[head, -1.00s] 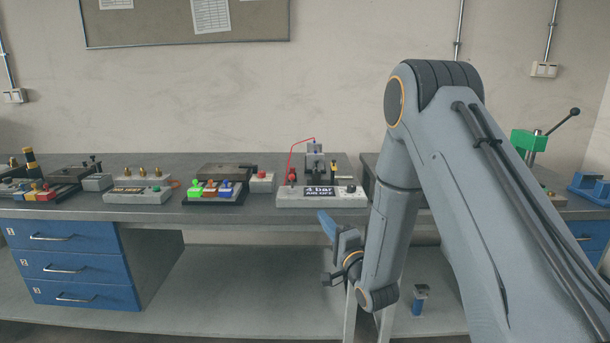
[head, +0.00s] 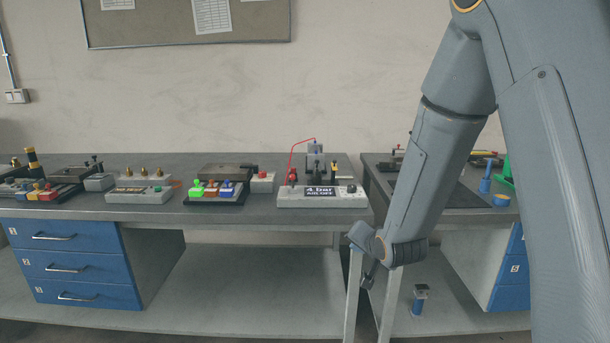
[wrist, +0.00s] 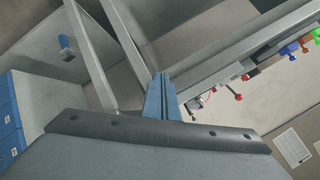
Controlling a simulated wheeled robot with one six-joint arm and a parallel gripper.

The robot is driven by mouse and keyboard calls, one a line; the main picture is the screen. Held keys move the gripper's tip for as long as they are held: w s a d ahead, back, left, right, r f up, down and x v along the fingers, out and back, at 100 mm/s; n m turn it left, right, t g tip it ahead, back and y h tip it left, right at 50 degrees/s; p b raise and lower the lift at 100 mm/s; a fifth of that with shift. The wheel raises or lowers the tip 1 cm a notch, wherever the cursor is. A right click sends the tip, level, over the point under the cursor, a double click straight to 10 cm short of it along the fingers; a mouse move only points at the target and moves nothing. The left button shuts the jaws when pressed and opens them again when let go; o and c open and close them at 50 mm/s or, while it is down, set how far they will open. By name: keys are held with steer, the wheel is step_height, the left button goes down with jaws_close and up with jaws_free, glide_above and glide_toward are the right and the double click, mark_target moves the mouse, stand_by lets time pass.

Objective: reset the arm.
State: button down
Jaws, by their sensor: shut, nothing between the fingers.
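My gripper's blue fingers (wrist: 161,97) are together and empty in the wrist view, with the bench's metal legs and underside beyond them. In the head view my arm comes down from the upper right. Its wrist end hangs before the front edge of the workbench (head: 280,212), near the bench legs. The fingers are hard to make out there.
A grey box labelled 4 bar (head: 322,196), a fixture with green, orange and blue knobs (head: 216,192) and a box with brass knobs (head: 140,191) stand on the bench. Blue drawers (head: 70,262) are below left. A small blue-and-grey object (head: 420,299) stands on the lower shelf.

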steer(key=s+d+n+g, duration=0.1)
steer(key=s+n+g, duration=0.1)
steer(key=s, duration=0.8)
steer(key=s+d+r+n+g+h, duration=0.1)
steer(key=s+g, duration=0.4)
steer(key=s, duration=0.5)
steer(key=s+d+n+g+h, duration=0.1)
steer(key=s+d+n+g, duration=0.2)
steer(key=s, duration=0.7)
steer(key=shift+s+r+n+g, duration=0.2)
steer(key=shift+s+n+g, duration=0.1)
steer(key=shift+n+g, duration=0.1)
